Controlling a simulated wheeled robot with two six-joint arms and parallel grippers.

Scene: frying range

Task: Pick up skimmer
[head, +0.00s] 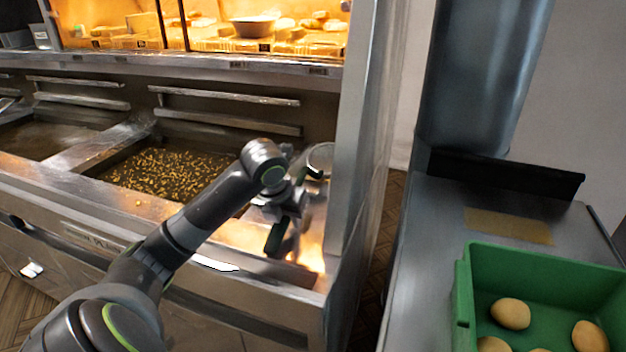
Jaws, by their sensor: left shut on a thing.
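My left gripper (296,203) is over the right end of the fryer counter, beside the frying vat. It is shut on the skimmer (321,156), whose pale rounded part shows just beyond the fingers, close to the steel side panel. The gripper and wrist hide much of the skimmer, so its full shape and whether it touches the counter cannot be told. My right gripper is not in view.
A vat of oil with frying pieces (165,170) lies left of my gripper. A tall steel panel (362,130) stands close on its right. A lit food cabinet with a bowl (254,27) is behind. A green crate (463,300) of potatoes (510,314) is at right.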

